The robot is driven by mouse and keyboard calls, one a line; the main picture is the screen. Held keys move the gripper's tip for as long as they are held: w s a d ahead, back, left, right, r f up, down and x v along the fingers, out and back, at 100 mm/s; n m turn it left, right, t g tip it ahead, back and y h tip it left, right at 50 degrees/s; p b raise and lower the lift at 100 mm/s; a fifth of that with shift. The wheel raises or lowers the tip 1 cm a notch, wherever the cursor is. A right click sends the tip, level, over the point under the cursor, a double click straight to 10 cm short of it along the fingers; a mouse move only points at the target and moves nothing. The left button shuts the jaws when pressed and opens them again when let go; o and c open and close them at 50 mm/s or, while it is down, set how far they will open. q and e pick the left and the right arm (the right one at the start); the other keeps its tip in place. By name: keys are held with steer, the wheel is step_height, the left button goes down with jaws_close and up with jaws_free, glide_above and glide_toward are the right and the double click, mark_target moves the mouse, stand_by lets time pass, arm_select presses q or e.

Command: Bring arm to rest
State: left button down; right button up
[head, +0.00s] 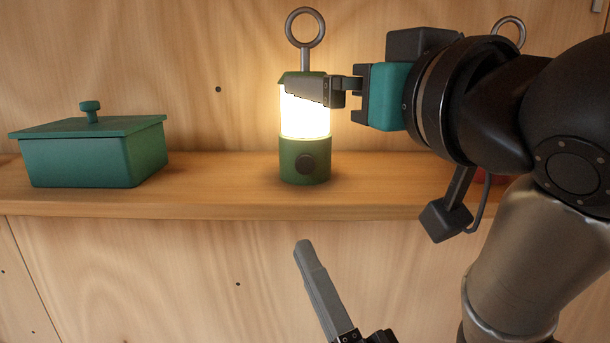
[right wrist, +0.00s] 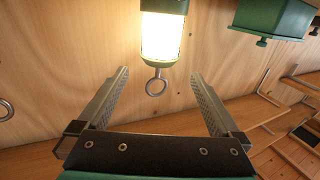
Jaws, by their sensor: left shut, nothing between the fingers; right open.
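A lit green lantern (head: 305,160) with a ring on top stands upright on the wooden shelf. It also shows in the right wrist view (right wrist: 162,40). My right gripper (right wrist: 159,74) is open. In the head view one of its fingers crosses in front of the lantern's upper part; the other finger is hidden there. In the right wrist view the lantern's ring appears between the spread fingers. I cannot tell whether they touch the lantern. My left gripper (head: 304,246) is shut and empty, below and in front of the shelf edge.
A lidded teal box (head: 90,160) stands on the shelf (head: 225,195) at the left, with free shelf between it and the lantern. A second metal ring (head: 509,28) and a bit of something red (head: 492,179) show behind my right arm, mostly hidden.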

steer(key=p+x, duration=0.4)
steer(key=p, duration=0.4)
steer(key=shift+w, duration=0.3)
stand_by(0.4)
